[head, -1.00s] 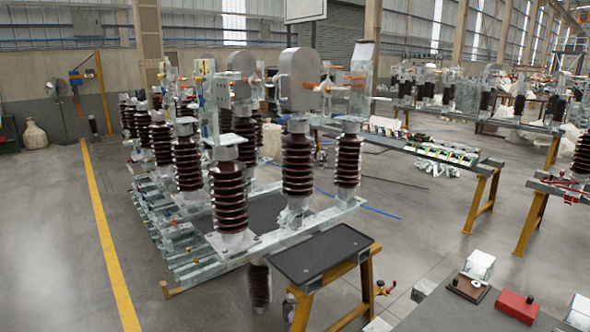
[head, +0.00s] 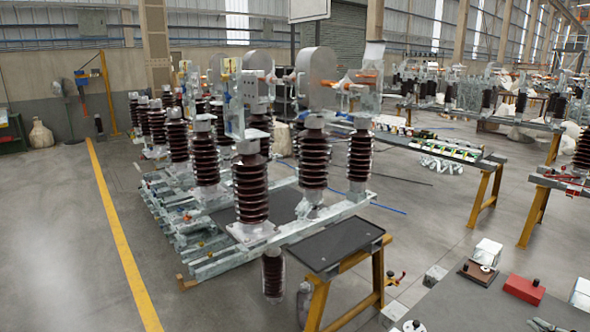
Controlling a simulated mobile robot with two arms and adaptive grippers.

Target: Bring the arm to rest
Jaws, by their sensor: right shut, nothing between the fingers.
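My left gripper is not in view.
A grey tabletop (head: 462,306) bears a red box (head: 524,290), a brown block (head: 477,271) and white pieces. A black-topped stand (head: 338,245) is left of it. Brown ribbed insulators (head: 251,188) stand on a metal frame. Open floor lies left, with a yellow line (head: 121,240).

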